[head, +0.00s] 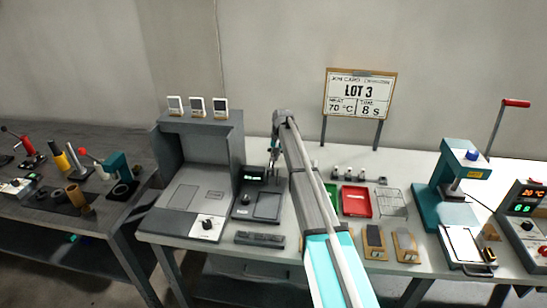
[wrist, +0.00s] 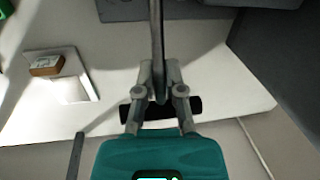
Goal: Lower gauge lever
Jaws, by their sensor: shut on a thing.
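The gauge (head: 256,203) is a dark unit with a small green-lit display on the bench, right of the grey booth. My gripper (head: 274,155) is above and behind the gauge in the head view, with my arm reaching in from the front. In the wrist view my gripper (wrist: 159,68) has its two fingers closed around a thin dark upright rod, the gauge lever (wrist: 156,28). A black horizontal bar (wrist: 192,107) shows behind the fingers; I cannot tell whether it belongs to the lever. In the head view the lever is too small to make out clearly.
The grey booth (head: 226,145) stands close on the left. A red tray (head: 356,200), a wire rack (head: 392,203) and a teal press (head: 447,192) are to the right. A LOT 3 sign (head: 360,95) stands behind. A dark flat bar (head: 260,239) lies in front.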

